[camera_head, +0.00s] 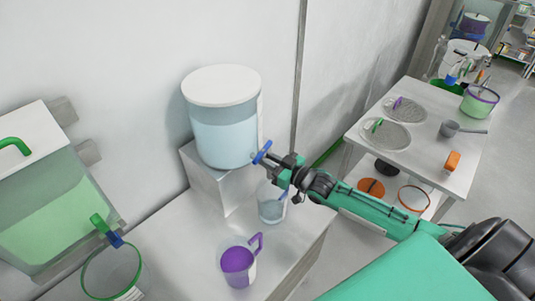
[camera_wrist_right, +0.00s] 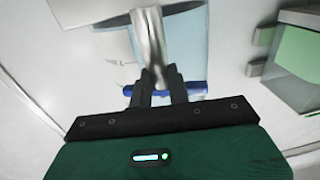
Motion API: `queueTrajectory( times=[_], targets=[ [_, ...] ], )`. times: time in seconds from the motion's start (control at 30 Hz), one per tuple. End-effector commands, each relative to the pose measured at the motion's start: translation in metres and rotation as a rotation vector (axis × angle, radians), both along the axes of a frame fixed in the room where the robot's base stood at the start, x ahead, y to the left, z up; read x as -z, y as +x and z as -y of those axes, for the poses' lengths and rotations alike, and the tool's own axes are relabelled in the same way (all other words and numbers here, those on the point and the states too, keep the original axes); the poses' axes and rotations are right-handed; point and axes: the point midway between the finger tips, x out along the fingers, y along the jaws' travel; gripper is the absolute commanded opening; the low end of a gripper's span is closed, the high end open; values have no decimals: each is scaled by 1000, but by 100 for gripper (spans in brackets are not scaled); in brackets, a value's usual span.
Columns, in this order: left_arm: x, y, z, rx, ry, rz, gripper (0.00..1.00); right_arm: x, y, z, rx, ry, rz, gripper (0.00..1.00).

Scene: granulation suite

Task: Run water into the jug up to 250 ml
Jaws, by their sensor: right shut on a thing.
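The water tank (camera_head: 225,140), clear with a white lid and pale blue water, stands on a grey block (camera_head: 210,180). My right gripper (camera_head: 273,162) is shut on the blue tap handle (camera_head: 262,153) at the tank's right side. In the right wrist view, the fingers (camera_wrist_right: 160,90) close around the blue handle (camera_wrist_right: 192,89) below the metal tap (camera_wrist_right: 149,38). A clear jug (camera_head: 270,208) with a bluish handle stands upright on the bench under the tap, partly behind my gripper. It looks faintly blue; its marks and any water level are too small to read. My left gripper is out of view.
A purple jug (camera_head: 238,262) stands in front on the white bench (camera_head: 190,250). At left are a green-filled tank (camera_head: 60,215) and a green-rimmed vessel (camera_head: 110,272). A second table (camera_head: 420,155) at right holds sieves and a pan.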

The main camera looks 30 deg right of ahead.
Motion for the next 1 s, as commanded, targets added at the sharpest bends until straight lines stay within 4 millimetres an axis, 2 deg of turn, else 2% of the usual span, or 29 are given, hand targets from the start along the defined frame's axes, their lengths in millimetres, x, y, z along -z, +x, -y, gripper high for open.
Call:
queueTrajectory(
  times=[0.03, 0.1, 0.4, 1.0],
  targets=[
    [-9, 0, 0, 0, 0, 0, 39, -4, -1, -2, 27, 9, -2, 0],
    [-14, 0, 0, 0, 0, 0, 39, -4, -1, -2, 62, 9, -1, 0],
    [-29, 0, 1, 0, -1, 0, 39, -3, -1, -3, 183, 5, 0, 0],
    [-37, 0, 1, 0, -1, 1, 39, -1, -1, -4, 262, 0, 3, 0]
  ],
)
